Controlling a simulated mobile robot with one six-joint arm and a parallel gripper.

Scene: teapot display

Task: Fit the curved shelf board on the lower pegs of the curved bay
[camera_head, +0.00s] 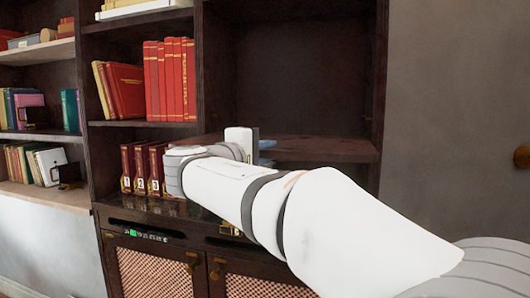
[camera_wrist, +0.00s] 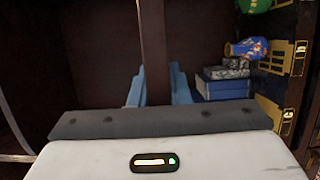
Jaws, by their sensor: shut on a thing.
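The dark brown shelf board (camera_head: 325,149) lies roughly level across the lower part of the right bay (camera_head: 300,70) in the head view. Its right end is close to the bay's side wall; whether it touches cannot be told. My gripper (camera_head: 264,148) is at the board's front edge, mostly hidden behind my white wrist. In the wrist view, the board (camera_wrist: 153,45) shows edge-on as a brown strip between the blue fingers of my gripper (camera_wrist: 157,90), which is shut on it. The lower pegs are hidden, so the board's contact with them cannot be told.
Red numbered volumes (camera_head: 140,168) stand left of my wrist, with taller red books (camera_head: 170,80) on the shelf above. The wrist view shows stacked boxes (camera_wrist: 225,82), a colourful blue vessel (camera_wrist: 247,48) and gold-marked dark spines (camera_wrist: 285,55) at right. The bay above the board is empty.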

